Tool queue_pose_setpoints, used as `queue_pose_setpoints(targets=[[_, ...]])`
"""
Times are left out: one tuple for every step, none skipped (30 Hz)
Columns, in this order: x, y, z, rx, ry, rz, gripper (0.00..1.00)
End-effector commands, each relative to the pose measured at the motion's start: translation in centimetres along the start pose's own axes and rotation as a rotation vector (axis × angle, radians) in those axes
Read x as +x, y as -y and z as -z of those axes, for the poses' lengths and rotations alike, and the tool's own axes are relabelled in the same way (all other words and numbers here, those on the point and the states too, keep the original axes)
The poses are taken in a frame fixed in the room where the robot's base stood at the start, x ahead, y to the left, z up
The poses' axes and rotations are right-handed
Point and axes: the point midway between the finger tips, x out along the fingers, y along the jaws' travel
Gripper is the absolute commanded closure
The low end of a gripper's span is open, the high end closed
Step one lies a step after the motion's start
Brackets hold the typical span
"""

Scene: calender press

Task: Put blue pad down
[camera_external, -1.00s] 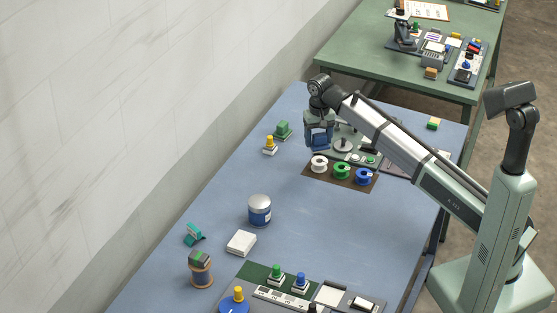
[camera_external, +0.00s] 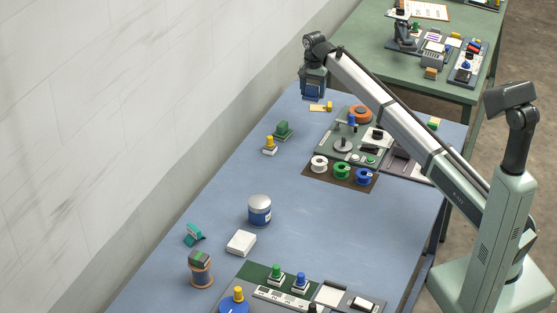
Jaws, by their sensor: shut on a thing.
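My gripper (camera_external: 313,84) is near the far left end of the blue-grey table (camera_external: 215,180), beyond the grey-green press board (camera_external: 340,153). It is shut on the blue pad (camera_external: 313,92), which shows as a dark blue block at the jaws. The pad appears to be held above the table near its far left edge. The gripper body hides part of the pad, and the exact gap to the table cannot be told.
White, green and blue spools sit on a brown mat (camera_external: 340,179). The table's middle is mostly clear.

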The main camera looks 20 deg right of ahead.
Motion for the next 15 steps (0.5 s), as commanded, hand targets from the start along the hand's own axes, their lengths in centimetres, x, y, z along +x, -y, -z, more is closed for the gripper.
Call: queue_pose_setpoints(targets=[[0.0,0.0,0.0,0.028,0.0,0.0,0.65],[0.0,0.0,0.0,0.044,0.0,0.0,0.65],[0.0,0.0,0.0,0.062,0.0,0.0,0.65],[0.0,0.0,0.0,0.073,0.0,0.0,0.65],[0.1,0.0,0.0,0.082,0.0,0.0,0.65],[0.2,0.0,0.0,0.092,0.0,0.0,0.65],[0.3,0.0,0.0,0.097,0.0,0.0,0.65],[0.5,0.0,-0.1,0.101,0.0,0.0,0.65],[0.8,0.0,-0.1,0.103,0.0,-0.001,0.65],[1.1,0.0,-0.1,0.104,0.0,-0.001,0.65],[1.4,-0.1,-0.1,0.104,0.0,-0.001,0.65],[2.0,-0.1,-0.1,0.104,0.0,-0.001,0.65],[2.5,-0.1,-0.1,0.104,0.0,-0.001,0.65],[3.0,-0.1,-0.1,0.104,0.001,-0.001,0.65],[3.7,-0.1,-0.1,0.103,0.001,-0.002,0.65]])
